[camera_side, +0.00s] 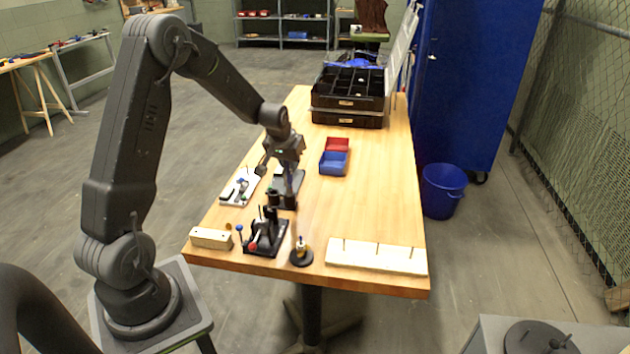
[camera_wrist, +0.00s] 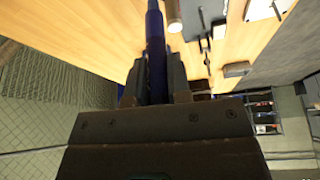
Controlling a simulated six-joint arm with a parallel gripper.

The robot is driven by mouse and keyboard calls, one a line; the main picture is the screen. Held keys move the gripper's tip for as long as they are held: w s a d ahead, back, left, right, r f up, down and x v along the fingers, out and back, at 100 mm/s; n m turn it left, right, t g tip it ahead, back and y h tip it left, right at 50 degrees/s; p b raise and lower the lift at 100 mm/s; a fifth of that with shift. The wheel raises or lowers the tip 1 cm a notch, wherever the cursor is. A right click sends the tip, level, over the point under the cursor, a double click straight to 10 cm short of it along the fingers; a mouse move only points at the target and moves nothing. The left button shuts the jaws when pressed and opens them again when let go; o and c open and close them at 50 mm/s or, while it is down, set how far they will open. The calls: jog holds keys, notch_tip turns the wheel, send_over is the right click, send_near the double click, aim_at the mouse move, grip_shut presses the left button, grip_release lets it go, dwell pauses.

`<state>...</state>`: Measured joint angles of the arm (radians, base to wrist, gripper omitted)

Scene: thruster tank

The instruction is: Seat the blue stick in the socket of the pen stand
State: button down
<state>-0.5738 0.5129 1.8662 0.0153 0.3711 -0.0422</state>
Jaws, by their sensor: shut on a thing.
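My gripper (camera_side: 291,170) points down over the near half of the wooden table. In the wrist view my gripper (camera_wrist: 156,78) is shut on the dark blue stick (camera_wrist: 155,35), which extends past the fingertips to the top edge of the picture. In the side view the stick is hard to make out against the dark parts below the gripper. A small stand with a round black base (camera_side: 301,258) and a short upright is near the front edge; I cannot tell for certain that it is the pen stand. Its socket is not clear.
A black fixture (camera_side: 266,238) with red and blue knobs stands close to my gripper. A white pegged board (camera_side: 376,256) and a wooden block (camera_side: 211,238) lie along the front edge. Red and blue bins (camera_side: 334,160) and a black organizer (camera_side: 347,117) stand farther back.

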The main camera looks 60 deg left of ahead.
jog(key=s+a+f+n, duration=0.2)
jog(key=a+f, duration=0.2)
jog(key=a, duration=0.3)
jog(key=shift+f+y, duration=0.2)
jog(key=shift+y, duration=0.2)
jog(key=shift+f, duration=0.4)
dwell(1.2)
jog(key=shift+f, duration=0.35)
jog(key=shift+f, duration=0.45)
jog(key=shift+f, duration=0.35)
jog(key=shift+f, duration=0.45)
dwell(0.4)
jog(key=shift+f, duration=0.25)
jog(key=shift+f, duration=0.25)
dwell(0.4)
